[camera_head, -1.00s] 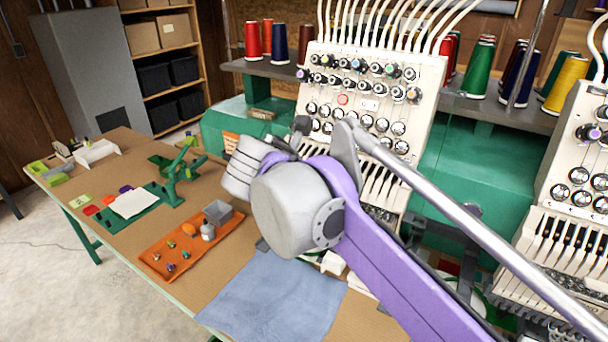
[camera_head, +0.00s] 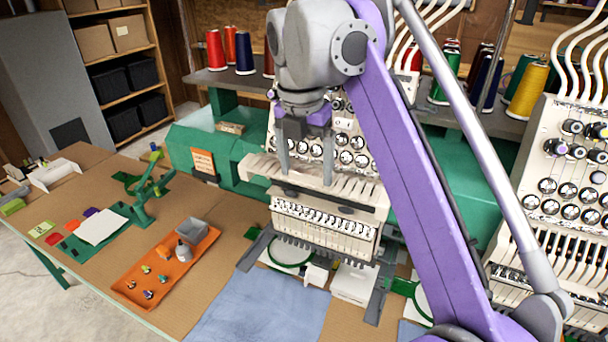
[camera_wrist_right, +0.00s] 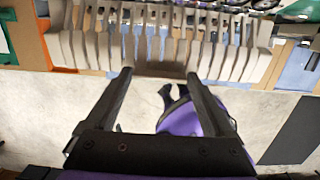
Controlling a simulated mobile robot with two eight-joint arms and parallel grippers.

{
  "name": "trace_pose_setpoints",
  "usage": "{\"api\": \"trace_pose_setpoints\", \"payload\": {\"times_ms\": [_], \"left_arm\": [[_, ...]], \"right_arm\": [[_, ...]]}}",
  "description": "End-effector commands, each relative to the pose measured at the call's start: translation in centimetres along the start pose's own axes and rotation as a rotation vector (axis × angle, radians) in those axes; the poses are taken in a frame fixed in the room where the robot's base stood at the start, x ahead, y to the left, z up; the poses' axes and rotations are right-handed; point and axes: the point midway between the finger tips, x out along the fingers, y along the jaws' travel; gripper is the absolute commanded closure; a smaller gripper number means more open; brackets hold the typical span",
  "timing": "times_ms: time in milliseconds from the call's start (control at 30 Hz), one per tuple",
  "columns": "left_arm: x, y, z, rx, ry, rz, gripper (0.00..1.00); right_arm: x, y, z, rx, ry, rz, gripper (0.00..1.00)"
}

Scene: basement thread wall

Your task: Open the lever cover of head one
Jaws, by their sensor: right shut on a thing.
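The lever cover (camera_head: 352,189) is a cream slatted strip across the front of head one (camera_head: 350,125), below its rows of tension knobs. A dark gap lies under the cover, above a lower row of needle parts (camera_head: 325,222). My right gripper (camera_head: 306,172) points down, its two grey fingers spread along the cover and meeting it. In the right wrist view the cover (camera_wrist_right: 150,50) spans the top, with the right gripper's fingertips (camera_wrist_right: 160,74) at its edge. The right gripper is shut on the cover. My left gripper is not in view.
Head two (camera_head: 570,190) stands at the right. Thread cones (camera_head: 243,52) stand on the shelf behind. The table holds an orange tray (camera_head: 135,288), a green tool (camera_head: 145,195) and blue cloth (camera_head: 255,305). My purple arm hides part of head one.

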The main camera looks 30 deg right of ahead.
Motion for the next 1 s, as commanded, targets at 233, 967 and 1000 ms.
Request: {"api": "trace_pose_setpoints", "payload": {"times_ms": [233,967,1000], "left_arm": [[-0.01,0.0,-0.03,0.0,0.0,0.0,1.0],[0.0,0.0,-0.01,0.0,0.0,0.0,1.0],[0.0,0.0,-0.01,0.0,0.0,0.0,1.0]], "right_arm": [[-0.64,0.0,0.58,0.0,0.08,-0.001,1.0],[-0.77,-0.06,0.62,0.0,0.104,-0.004,0.0],[-0.77,-0.06,0.61,0.0,0.104,-0.004,0.0]]}}
